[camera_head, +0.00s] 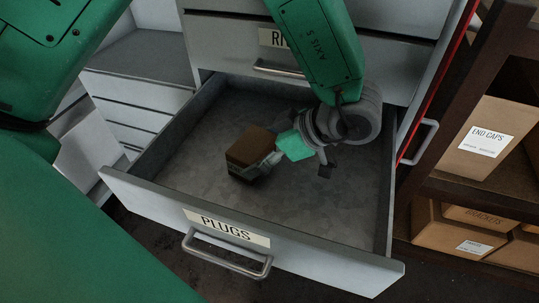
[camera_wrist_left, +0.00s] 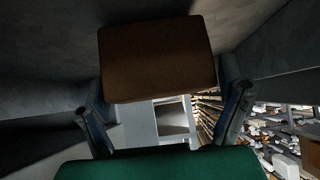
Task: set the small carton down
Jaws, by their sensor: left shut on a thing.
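The small carton (camera_head: 250,147) is a brown box inside the open drawer labelled PLUGS (camera_head: 150,190), left of the drawer's middle. My left gripper (camera_head: 262,164) is shut on it, with the arm reaching down from the top of the head view. In the left wrist view the carton (camera_wrist_left: 158,58) fills the upper middle, between the two fingers (camera_wrist_left: 165,108). The carton is low over the drawer floor; I cannot tell whether it touches. My right gripper does not show.
The drawer floor (camera_head: 340,200) is bare around the carton. A closed drawer (camera_head: 220,50) stands above it at the back. At the right, a dark shelf (camera_head: 480,195) holds cardboard boxes, one labelled END CAPS (camera_head: 485,135). The drawer's front handle (camera_head: 228,262) juts out.

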